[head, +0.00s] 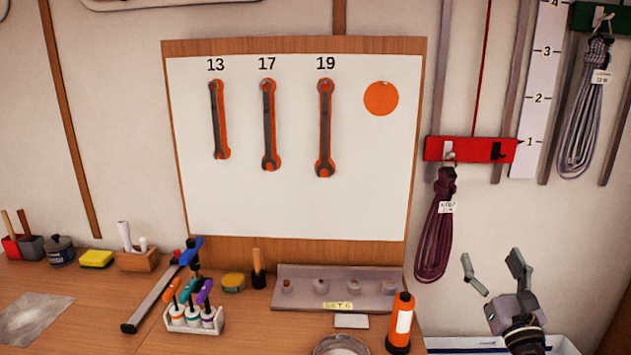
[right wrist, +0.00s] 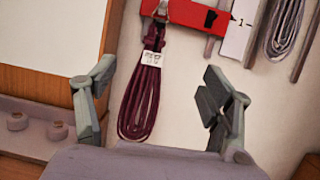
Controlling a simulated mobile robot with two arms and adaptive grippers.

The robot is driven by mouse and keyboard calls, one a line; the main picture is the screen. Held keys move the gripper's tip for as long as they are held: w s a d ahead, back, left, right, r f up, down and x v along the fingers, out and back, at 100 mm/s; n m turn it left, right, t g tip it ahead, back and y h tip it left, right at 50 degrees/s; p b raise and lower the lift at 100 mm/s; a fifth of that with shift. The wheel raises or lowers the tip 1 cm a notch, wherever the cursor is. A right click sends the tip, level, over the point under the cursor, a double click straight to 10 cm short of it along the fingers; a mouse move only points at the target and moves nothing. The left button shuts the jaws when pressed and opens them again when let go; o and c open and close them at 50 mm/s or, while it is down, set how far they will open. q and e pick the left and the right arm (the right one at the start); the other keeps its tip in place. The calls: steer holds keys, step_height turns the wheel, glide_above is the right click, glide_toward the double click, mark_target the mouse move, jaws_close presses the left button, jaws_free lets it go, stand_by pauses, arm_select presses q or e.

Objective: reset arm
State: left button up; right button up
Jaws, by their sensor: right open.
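My right gripper (head: 493,275) is at the lower right of the head view, open and empty, with its fingers pointing up toward the wall. In the right wrist view its two fingers (right wrist: 155,95) stand wide apart. A coiled maroon line (head: 435,225) hangs from a hook on a red bar (head: 470,149), up and to the left of the gripper. In the right wrist view the maroon line (right wrist: 141,100) shows between the fingers but farther off, with a white tag on it. My left gripper is not in view.
A grey coiled line (head: 582,115) hangs from a green bar at the upper right, beside a numbered scale (head: 537,90). A board with several wrenches (head: 392,200) is on the wall. An orange flashlight (head: 401,325) and a grey rack (head: 335,298) stand on the bench left of the gripper.

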step_height(320, 180, down, 28)
steer(key=s+a+m+g, duration=0.1)
steer(key=a+m+g, duration=0.3)
steer(key=m, duration=0.8)
steer(key=s+a+f+m+g, duration=0.1)
steer(key=s+f+m+g, duration=0.4)
steer(key=f, duration=0.6)
steer(key=s+f+m+g, duration=0.1)
steer(key=s+f+m, duration=0.2)
steer(key=s+f, duration=0.6)
steer(key=s+a+f+m+g, duration=0.2)
steer(key=s+f+m+g, duration=0.15)
steer(key=s+f, duration=0.55)
steer(key=s+a+f+m+g, duration=0.2)
steer(key=s+f+m, duration=0.2)
steer(key=s+f, duration=0.5)
steer(key=s+a+f+m+g, duration=0.1)
steer(key=s+f+m+g, duration=0.1)
steer(key=s, duration=0.9)
steer(key=s+a+f+m+g, duration=0.1)
steer(key=s+f+m+g, duration=0.2)
steer(key=s, duration=0.8)
step_height(320, 180, down, 2)
steer(key=shift+s+a+f+m, duration=0.1)
steer(key=shift+s+a+m, duration=0.2)
steer(key=shift+m, duration=0.25)
